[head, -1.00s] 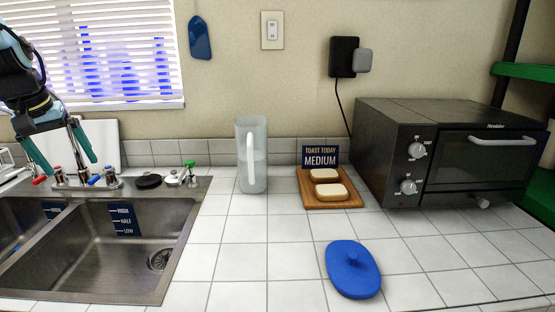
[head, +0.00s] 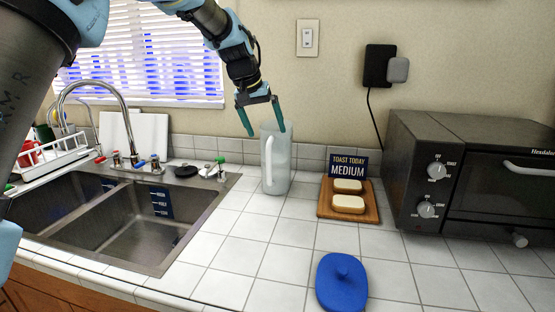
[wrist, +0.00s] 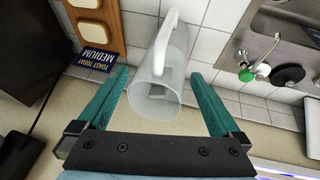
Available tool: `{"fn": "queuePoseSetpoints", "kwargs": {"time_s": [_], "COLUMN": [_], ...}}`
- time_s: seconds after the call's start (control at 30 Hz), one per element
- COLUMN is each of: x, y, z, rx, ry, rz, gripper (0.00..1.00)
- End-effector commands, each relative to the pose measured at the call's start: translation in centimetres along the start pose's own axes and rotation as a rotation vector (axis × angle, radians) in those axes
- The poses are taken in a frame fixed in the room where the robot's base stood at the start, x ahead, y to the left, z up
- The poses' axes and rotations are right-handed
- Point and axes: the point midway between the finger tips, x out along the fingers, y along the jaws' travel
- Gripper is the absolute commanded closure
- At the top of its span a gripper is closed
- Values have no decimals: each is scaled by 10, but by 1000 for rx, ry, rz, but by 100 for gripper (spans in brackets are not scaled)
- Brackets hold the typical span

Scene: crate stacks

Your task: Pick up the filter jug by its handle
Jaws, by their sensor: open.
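The filter jug (head: 281,165) is a tall translucent grey jug standing upright on the tiled counter, right of the sink. Its white handle (head: 268,162) faces the front left in the head view. My gripper (head: 266,131) is open near the top of the jug, with one teal finger left of it and one overlapping its rim. In the wrist view the jug (wrist: 163,85) shows between and beyond the open fingers (wrist: 163,88), its open top towards the camera. The handle (wrist: 165,45) is on the jug's far side there. I see no contact for certain.
A blue lid (head: 341,285) lies at the counter's front. A wooden board (head: 331,212) with two bread slices and a "Toast today medium" sign (head: 348,166) is right of the jug. A toaster oven (head: 418,150) stands further right. The sink (head: 150,225) is left.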

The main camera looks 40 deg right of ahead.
Motion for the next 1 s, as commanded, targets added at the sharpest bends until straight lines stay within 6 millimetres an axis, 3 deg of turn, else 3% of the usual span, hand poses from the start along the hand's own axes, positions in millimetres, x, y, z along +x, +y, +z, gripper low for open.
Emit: {"fn": "queuePoseSetpoints", "kwargs": {"time_s": [0.43, 0.7, 1.0], "x": [49, 54, 54], "y": [2, 1, 1], "z": [-6, -6, -6], "rx": [-1, -1, -1], "ry": [-2, 1, 1], "rz": [1, 1, 1], "gripper": [0, 0, 31]}}
